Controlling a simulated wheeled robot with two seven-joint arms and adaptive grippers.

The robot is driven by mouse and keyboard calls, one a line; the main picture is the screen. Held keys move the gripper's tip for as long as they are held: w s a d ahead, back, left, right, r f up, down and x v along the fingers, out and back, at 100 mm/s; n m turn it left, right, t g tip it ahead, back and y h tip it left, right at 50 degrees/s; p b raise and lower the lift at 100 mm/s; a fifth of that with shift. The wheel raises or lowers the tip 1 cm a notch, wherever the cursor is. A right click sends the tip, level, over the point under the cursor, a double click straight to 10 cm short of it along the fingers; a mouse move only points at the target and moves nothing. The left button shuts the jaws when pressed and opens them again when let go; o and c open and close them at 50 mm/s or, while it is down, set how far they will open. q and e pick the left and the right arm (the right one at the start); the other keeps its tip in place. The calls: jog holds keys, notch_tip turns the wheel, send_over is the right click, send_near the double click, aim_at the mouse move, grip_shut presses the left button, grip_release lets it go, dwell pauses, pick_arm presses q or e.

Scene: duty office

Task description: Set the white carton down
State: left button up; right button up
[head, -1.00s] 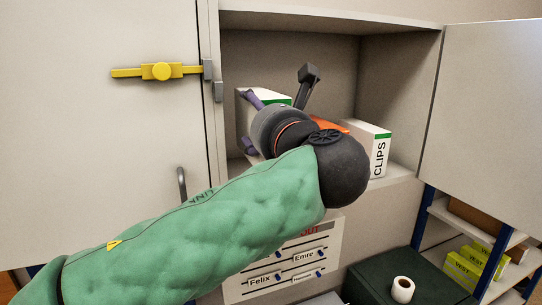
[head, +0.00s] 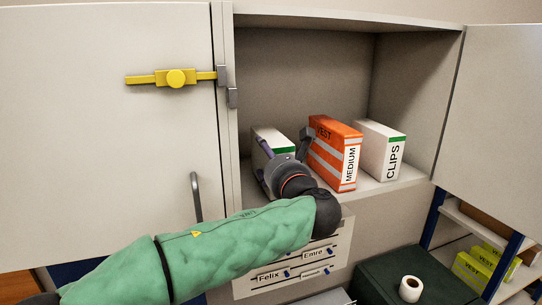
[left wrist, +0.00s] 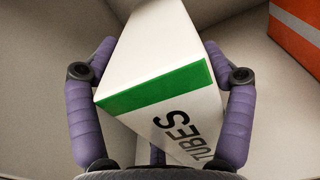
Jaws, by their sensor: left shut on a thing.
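The white carton (head: 270,138) has a green band and the word TUBES, which reads in the left wrist view (left wrist: 160,60). My left gripper (head: 284,150) is shut on it, with purple fingers on both its sides in the left wrist view (left wrist: 158,62). The carton is inside the open cabinet, at the left of the shelf (head: 372,187), low and close to the shelf board. My gripper and arm hide its lower part, so I cannot tell whether it touches the board. My right gripper is not in view.
An orange VEST MEDIUM carton (head: 330,150) stands right of the held carton, with a gap between. A white CLIPS carton (head: 384,145) stands beyond it. The open cabinet door (head: 490,110) is at right, a closed one (head: 100,120) at left.

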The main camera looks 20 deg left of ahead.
pick_arm(q)
jog(key=shift+s, duration=0.15)
jog(key=shift+f, duration=0.1)
jog(key=shift+f, duration=0.2)
jog(key=o, duration=1.3)
jog(key=shift+r, duration=0.15)
jog(key=b+v, duration=0.3)
jog(key=v, duration=0.9)
